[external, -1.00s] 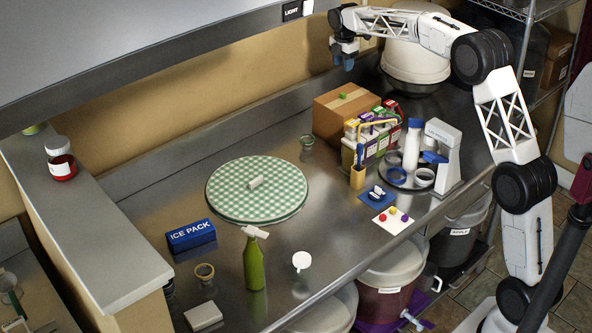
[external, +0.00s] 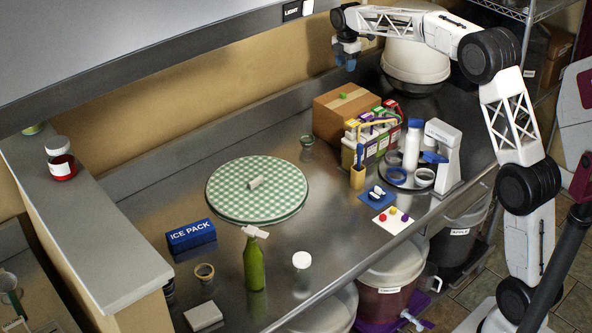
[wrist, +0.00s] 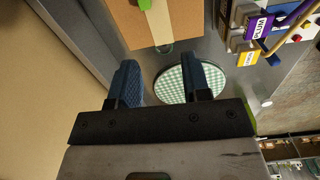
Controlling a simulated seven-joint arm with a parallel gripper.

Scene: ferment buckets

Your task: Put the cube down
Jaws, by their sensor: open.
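A small green cube (external: 343,96) rests on top of the brown cardboard box (external: 335,122) at the back of the steel counter. In the wrist view, part of the green cube (wrist: 145,4) shows at the top edge on the box (wrist: 168,22). My gripper (external: 346,60) is above the box, apart from the cube. In the wrist view my gripper (wrist: 163,80) has its two blue fingers spread wide with nothing between them.
Labelled cartons (external: 385,140) stand right of the box, with a scale (external: 440,150) and a white bottle (external: 412,145) beyond. A green checkered round mat (external: 225,195) bears a small pale roll. Left of the box, the counter is mostly clear.

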